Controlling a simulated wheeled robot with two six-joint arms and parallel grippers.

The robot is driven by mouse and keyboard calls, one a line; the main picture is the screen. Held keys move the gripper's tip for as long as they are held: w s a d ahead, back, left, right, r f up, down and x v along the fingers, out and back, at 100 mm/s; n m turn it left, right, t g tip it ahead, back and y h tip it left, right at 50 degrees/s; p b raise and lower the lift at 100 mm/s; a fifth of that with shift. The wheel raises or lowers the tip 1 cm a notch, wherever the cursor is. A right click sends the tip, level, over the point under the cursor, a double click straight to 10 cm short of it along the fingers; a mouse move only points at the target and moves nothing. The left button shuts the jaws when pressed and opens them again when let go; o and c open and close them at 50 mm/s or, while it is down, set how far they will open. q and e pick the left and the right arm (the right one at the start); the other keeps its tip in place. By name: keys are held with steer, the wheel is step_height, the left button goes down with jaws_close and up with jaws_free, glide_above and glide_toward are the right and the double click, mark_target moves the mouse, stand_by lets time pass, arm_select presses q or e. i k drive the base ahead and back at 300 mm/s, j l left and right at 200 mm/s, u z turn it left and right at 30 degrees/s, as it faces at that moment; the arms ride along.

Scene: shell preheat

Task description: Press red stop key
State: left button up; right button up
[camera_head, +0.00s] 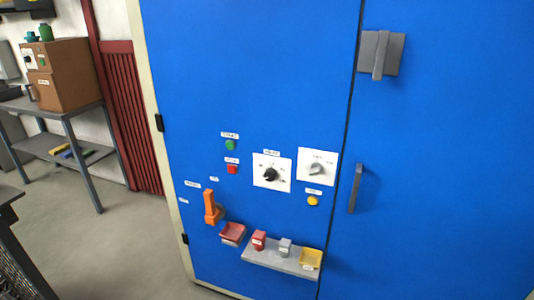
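Nothing covers the red key. Neither of my grippers shows in the head view.
Right of the keys are a black knob (270,174) and a grey knob (316,169) on white plates, with a yellow button (312,201) below. An orange lever (211,208) sticks out lower left. A grey shelf (272,262) juts out below. Grey handles are at right.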

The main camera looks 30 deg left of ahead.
mark_target(231, 169)
steer(key=u, duration=1.2)
